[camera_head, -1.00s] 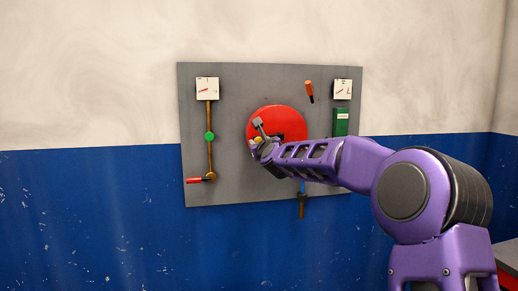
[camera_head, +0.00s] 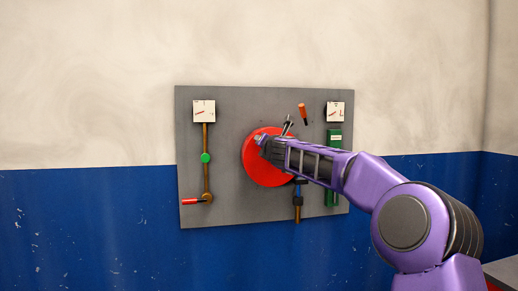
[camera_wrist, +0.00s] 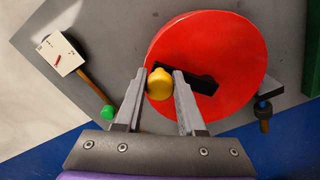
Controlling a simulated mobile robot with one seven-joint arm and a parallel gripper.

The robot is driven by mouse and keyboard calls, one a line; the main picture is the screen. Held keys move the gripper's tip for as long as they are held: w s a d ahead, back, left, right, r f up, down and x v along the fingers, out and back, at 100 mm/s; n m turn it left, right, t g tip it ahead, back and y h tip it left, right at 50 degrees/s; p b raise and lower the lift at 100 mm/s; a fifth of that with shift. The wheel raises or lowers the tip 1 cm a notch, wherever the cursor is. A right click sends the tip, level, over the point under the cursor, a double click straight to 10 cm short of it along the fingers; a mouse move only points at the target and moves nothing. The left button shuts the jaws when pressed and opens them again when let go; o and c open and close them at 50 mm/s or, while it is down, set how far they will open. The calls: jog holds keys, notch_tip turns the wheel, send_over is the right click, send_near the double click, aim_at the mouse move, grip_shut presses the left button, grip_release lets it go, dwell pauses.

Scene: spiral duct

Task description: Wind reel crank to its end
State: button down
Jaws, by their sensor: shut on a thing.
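The red reel disc (camera_head: 265,175) is mounted on the grey panel, and my arm covers part of it in the head view. In the wrist view the disc (camera_wrist: 232,50) fills the upper right. Its black crank arm (camera_wrist: 200,84) lies across the disc face, with a yellow knob (camera_wrist: 160,87) at its left end. My gripper (camera_wrist: 160,74) has one finger on each side of the knob and is shut on it. The knob is not clearly visible in the head view.
A gauge (camera_head: 204,111), a green knob on a rod (camera_head: 206,158) and a red handle (camera_head: 192,201) are left of the disc. A blue-collared rod (camera_head: 297,188) hangs below.

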jog(key=shift+w+d+r+m, duration=0.15)
jog(key=shift+d+r+m, duration=0.2)
jog(key=shift+d+m, duration=0.7)
jog(key=shift+w+d+r+m, duration=0.2)
jog(key=shift+d+r+m, duration=0.3)
jog(key=shift+m, duration=1)
jog(key=shift+w+d+r+m, duration=0.15)
jog(key=shift+d+r+m, duration=0.1)
jog(key=shift+d+m, duration=0.85)
jog(key=shift+a+m, duration=0.2)
jog(key=shift+m, duration=0.05)
jog(key=c, duration=0.5)
grip_release()
jog(key=shift+f, duration=0.1)
jog(key=shift+f, duration=0.1)
jog(key=s+d+b, duration=0.1)
jog(key=s+d, duration=0.2)
jog(key=s, duration=1.4)
jog(key=shift+d, duration=0.2)
